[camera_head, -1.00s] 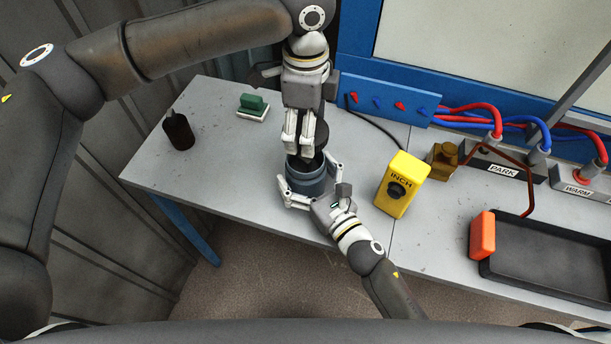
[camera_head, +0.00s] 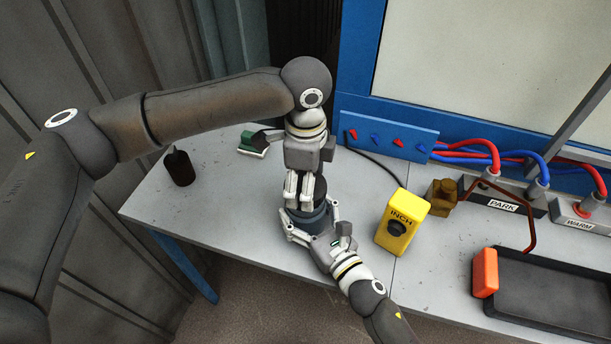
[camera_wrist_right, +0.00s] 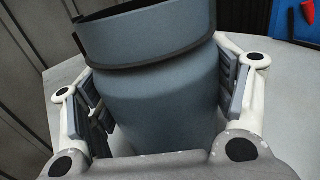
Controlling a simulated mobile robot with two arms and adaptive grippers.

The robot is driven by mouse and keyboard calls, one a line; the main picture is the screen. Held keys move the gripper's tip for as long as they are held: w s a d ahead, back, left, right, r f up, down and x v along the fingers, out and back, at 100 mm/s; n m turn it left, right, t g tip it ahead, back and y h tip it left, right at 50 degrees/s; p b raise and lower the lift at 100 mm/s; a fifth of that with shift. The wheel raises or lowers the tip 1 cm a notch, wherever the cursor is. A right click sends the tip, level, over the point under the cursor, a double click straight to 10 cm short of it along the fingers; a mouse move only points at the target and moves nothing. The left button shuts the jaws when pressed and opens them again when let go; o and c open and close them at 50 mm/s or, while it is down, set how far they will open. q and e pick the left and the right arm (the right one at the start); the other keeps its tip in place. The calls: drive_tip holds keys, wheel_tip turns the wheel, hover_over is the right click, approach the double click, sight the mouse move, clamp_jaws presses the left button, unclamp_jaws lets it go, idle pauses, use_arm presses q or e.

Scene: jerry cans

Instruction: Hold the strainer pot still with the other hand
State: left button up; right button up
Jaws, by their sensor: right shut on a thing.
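The strainer pot, a blue-grey cylinder (camera_head: 307,219), stands upright near the table's front edge; its body fills the middle of the right wrist view (camera_wrist_right: 165,95). My right gripper (camera_head: 313,220) is shut on the pot from the front, one finger on each side, as the right wrist view (camera_wrist_right: 160,95) also shows. My left gripper (camera_head: 298,198) points down right above the pot's top. A dark round part (camera_head: 319,190) shows beside its fingers, over the pot. Whether the fingers grip it is hidden. The pot's mouth is mostly covered in the head view.
A yellow INCH box (camera_head: 402,222) stands right of the pot, with a brown block (camera_head: 441,196) beyond. A black tray (camera_head: 545,290) lies at right.

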idle(0.4)
use_arm(q)
drive_tip(key=shift+f, duration=0.85)
drive_tip(key=shift+f, duration=0.55)
